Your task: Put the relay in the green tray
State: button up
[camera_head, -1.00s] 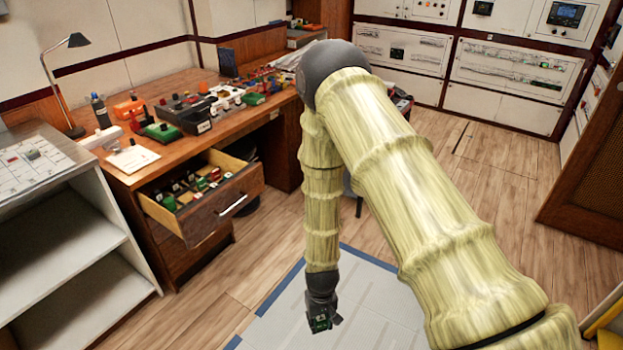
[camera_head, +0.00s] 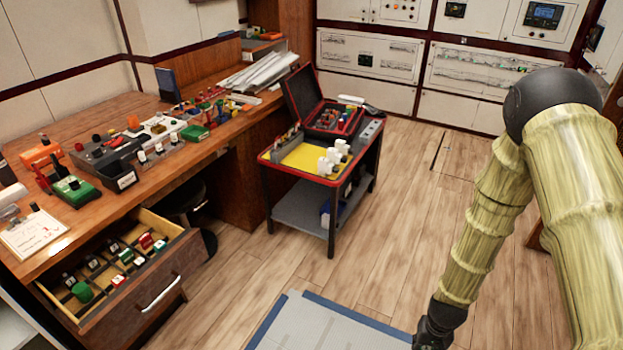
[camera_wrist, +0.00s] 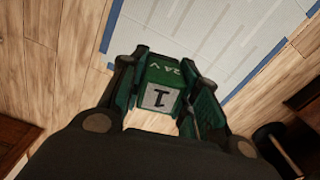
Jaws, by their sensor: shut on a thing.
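My gripper (camera_wrist: 163,78) is shut on a green relay (camera_wrist: 160,72) marked "24V", with a white label bearing a "1" on its near face. The wrist view shows the fingers on either side of it, above the floor and a pale mat. In the head view, my gripper (camera_head: 433,340) is only partly visible at the bottom edge, and the relay does not show there. I cannot pick out a green tray for certain. A green-topped item (camera_head: 75,191) and a green block (camera_head: 195,132) are on the wooden desk.
An open drawer (camera_head: 160,290) with small blocks juts from the desk (camera_head: 120,205) at left. A cart with a yellow top (camera_head: 305,158) holds an open red-edged case (camera_head: 335,118) and white pieces. The wood floor between the cart and my arm is clear.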

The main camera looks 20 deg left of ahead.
aim_at(196, 135)
jog(key=u, duration=0.15)
jog(key=i, duration=1.3)
jog(key=u, duration=1.35)
jog(key=i, duration=0.6)
jog(key=u, duration=0.75)
